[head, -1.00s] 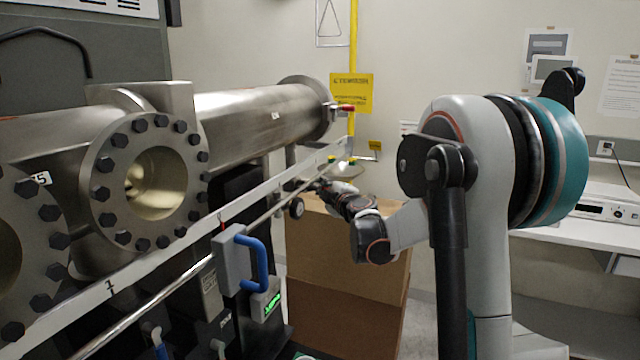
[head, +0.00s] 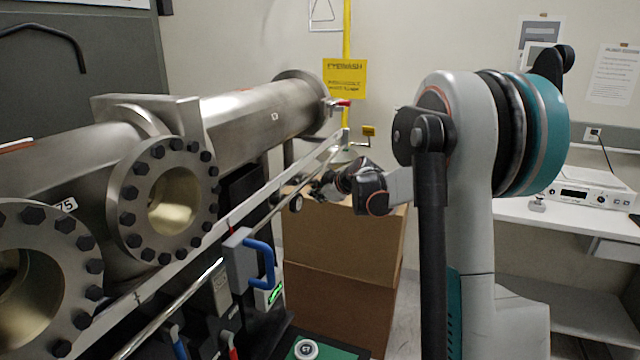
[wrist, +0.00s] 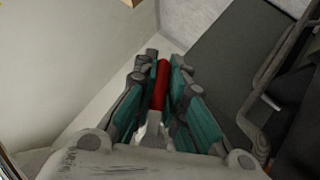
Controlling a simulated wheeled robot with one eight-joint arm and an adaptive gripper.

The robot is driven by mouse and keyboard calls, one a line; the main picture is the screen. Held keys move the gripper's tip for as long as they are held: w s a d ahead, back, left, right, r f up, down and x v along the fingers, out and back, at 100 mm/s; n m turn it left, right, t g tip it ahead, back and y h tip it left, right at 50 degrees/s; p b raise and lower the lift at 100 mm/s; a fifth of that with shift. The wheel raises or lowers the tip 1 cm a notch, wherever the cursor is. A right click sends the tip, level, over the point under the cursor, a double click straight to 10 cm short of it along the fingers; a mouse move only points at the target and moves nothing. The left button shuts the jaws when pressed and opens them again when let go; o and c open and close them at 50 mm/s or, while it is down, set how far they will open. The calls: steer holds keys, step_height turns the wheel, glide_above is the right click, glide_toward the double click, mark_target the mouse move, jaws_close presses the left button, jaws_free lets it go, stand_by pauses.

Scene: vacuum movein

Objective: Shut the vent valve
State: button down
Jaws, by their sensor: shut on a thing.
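A red lever handle (wrist: 161,84) with a bright metal stem at its lower end shows in the wrist view. It stands between the teal and grey fingers of my gripper (wrist: 164,62), which are shut on it. In the head view my gripper (head: 318,188) is small and dark, at the far end of the long rail beside the steel pipework. The held handle cannot be made out there. Another red handle (head: 341,103) sticks out near the far end flange of the large steel pipe.
A cardboard box (head: 340,245) stands below my forearm. Large steel flanges (head: 165,200), a long white rail (head: 255,200) and a grey box with a blue handle (head: 262,262) fill the left. A yellow pipe and eyewash sign (head: 345,78) are behind. A bench (head: 560,215) stands at right.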

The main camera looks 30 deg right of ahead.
steer(key=shift+s+a+f+m+g+y+p, duration=0.2)
steer(key=shift+s+a+m+g+y+p, duration=0.3)
steer(key=shift+g+y, duration=0.3)
steer(key=shift+s+a+f+m+g+y+p, duration=0.15)
steer(key=shift+s+a+m+g+y+p, duration=0.1)
steer(key=shift+a+m+g+y+p, duration=0.4)
steer(key=shift+d+g, duration=0.1)
steer(key=shift+g, duration=0.15)
steer(key=c, duration=1.6)
jaws_free()
steer(key=shift+c, duration=0.2)
steer(key=shift+s, duration=0.1)
steer(key=v, duration=1.2)
steer(key=shift+d, duration=0.1)
